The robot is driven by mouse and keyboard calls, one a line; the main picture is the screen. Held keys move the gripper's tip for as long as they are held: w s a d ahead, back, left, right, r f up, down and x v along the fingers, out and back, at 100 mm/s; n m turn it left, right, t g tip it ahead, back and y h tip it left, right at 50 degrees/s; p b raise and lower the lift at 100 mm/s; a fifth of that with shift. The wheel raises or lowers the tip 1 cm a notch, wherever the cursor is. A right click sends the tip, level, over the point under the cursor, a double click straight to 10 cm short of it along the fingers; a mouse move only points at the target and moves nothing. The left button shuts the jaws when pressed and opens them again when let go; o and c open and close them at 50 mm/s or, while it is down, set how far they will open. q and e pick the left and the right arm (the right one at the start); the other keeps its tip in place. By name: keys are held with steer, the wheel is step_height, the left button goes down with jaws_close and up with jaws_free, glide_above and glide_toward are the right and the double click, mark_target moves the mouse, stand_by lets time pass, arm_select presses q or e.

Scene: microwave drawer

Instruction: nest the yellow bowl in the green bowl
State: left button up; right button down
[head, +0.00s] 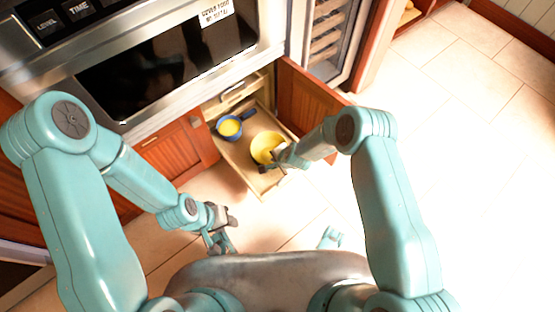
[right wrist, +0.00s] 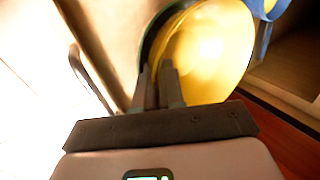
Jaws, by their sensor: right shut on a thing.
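The yellow bowl (head: 265,146) is at the front of the pulled-out drawer, and it fills the upper middle of the right wrist view (right wrist: 215,50). My right gripper (head: 283,157) is at its near right edge; in the right wrist view its fingers (right wrist: 158,85) are shut on the bowl's rim. A dark green edge, apparently the green bowl (right wrist: 146,48), shows along the yellow bowl's left side. Most of it is hidden, so I cannot tell whether the yellow bowl rests inside it. My left gripper (head: 226,232) is open and empty, low over the floor left of the drawer.
A blue pan (head: 229,128) with something yellow in it is farther back in the wooden drawer (head: 240,158). An open cabinet door (head: 305,97) stands right of the drawer. The microwave (head: 165,55) is above. The tiled floor (head: 460,150) at right is clear.

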steer(key=shift+s, duration=0.1)
stand_by(0.7)
steer(key=c, duration=1.2)
jaws_free()
steer(key=shift+o, duration=0.2)
steer(key=shift+s, duration=0.15)
steer(key=shift+o, duration=0.9)
steer(key=shift+f, duration=0.1)
steer(key=shift+s, duration=0.1)
